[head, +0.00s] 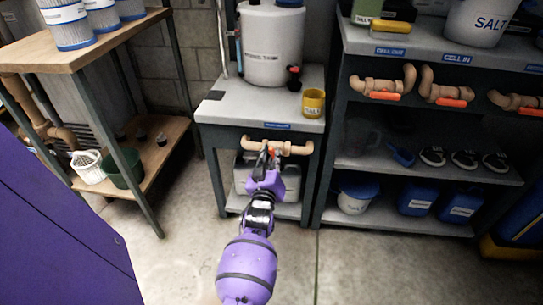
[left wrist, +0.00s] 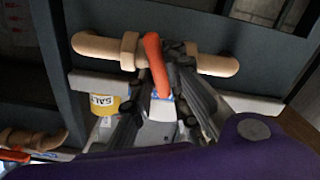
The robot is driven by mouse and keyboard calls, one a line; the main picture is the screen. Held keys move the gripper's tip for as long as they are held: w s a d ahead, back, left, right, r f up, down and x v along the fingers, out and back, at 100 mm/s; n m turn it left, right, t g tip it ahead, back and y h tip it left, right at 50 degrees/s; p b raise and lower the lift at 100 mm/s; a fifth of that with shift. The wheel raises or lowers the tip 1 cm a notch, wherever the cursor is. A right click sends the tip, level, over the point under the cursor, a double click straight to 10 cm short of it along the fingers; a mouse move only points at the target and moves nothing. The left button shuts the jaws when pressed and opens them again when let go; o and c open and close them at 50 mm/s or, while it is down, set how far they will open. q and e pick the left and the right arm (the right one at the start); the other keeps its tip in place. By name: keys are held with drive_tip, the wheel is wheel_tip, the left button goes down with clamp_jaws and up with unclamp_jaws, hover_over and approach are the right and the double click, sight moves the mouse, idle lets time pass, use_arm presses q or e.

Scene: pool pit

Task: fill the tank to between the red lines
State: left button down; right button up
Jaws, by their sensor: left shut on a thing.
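The white tank (head: 273,45) stands on a small grey-topped bench (head: 225,110). A thin upright tube (head: 239,50) with a small reddish mark runs along its left side; the liquid level cannot be made out. Under the bench top a tan pipe (head: 294,148) carries a valve with an orange lever handle (left wrist: 154,60). My left gripper (head: 268,157) is at this valve, and in the left wrist view its fingers (left wrist: 174,68) are shut on the handle, which lies between them. The fingers partly hide the valve body. My right gripper is not in view.
A yellow salt cup (head: 313,103) stands near the bench's front right corner. The right shelf unit (head: 440,60) holds more tan pipes with orange handles (head: 378,96). A wooden-topped rack (head: 95,48) stands at left, and a purple surface (head: 55,235) fills the lower left. Floor between is clear.

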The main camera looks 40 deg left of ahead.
use_arm(q)
drive_tip(key=shift+m+p, duration=0.4)
drive_tip(key=shift+m, duration=0.7)
drive_tip(key=shift+d+m, duration=0.1)
drive_tip(key=shift+m, duration=0.9)
drive_tip(key=shift+f, duration=0.1)
drive_tip(key=c, duration=1.8)
unclamp_jaws()
drive_tip(key=shift+o, duration=0.2)
drive_tip(key=v, duration=1.2)
